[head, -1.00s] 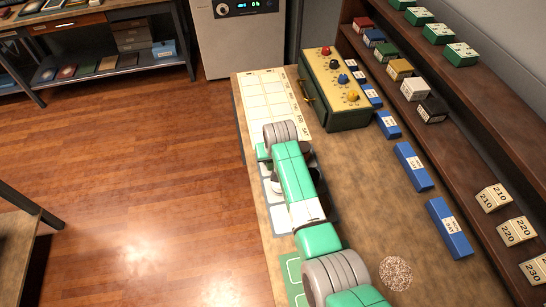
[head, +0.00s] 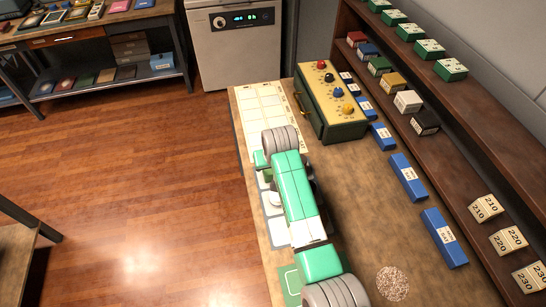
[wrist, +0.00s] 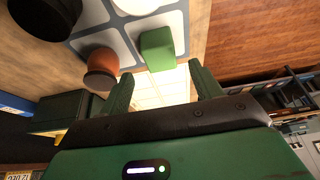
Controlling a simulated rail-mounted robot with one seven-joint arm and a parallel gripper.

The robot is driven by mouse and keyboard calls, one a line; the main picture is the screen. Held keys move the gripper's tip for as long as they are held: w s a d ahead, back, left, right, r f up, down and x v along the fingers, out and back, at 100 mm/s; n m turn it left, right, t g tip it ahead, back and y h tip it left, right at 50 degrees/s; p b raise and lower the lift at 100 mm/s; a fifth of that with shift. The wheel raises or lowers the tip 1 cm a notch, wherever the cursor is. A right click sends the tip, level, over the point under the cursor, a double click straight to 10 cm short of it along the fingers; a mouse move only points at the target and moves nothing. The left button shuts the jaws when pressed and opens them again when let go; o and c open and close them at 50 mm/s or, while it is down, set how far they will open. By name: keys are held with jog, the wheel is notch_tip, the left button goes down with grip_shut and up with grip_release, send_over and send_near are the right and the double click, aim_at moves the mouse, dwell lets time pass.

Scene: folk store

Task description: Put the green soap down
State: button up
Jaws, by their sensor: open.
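The green soap (wrist: 157,49) is a small green block in the wrist view. It sits on a white square of a grey-edged grid (wrist: 178,22), just beyond the fingertips. My gripper (wrist: 160,75) is open, with one finger on each side of the soap's line and gaps showing between them and it. In the head view, my arm hides most of the gripper, and I cannot make out the soap clearly there.
In the wrist view, a brown round thing (wrist: 100,66), a dark thing (wrist: 45,14) and a white round thing (wrist: 138,5) stand close by. In the head view, a green box with coloured knobs (head: 330,103) stands beyond my arm. Blue boxes (head: 408,177) line the right.

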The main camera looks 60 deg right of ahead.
jog(key=v, duration=0.6)
jog(key=shift+p, duration=0.4)
jog(key=w+a+r+n+t+h, duration=0.1)
jog(key=w+a+r+n+t, duration=0.1)
jog(key=w+a+r+t, duration=0.5)
jog(key=w+a+r+n+t+h, duration=0.15)
jog(key=w+a+r, duration=0.25)
jog(key=a+r, duration=0.7)
jog(key=w+a+r+n+t, duration=0.25)
jog(key=w+a+r, duration=0.35)
jog(key=r, duration=0.6)
jog(key=s+a+r+n+t+y, duration=0.2)
jog(key=s+a+r+t, duration=0.3)
jog(key=a+r, duration=0.6)
jog(key=s+a+r+n+t+y, duration=0.2)
jog(key=s+a+r+t+y, duration=0.2)
jog(key=s+a+r, duration=0.6)
jog(key=a+r+t, duration=0.1)
jog(key=a+t, duration=0.1)
jog(key=shift+a+n, duration=0.3)
jog(key=shift+r, duration=0.1)
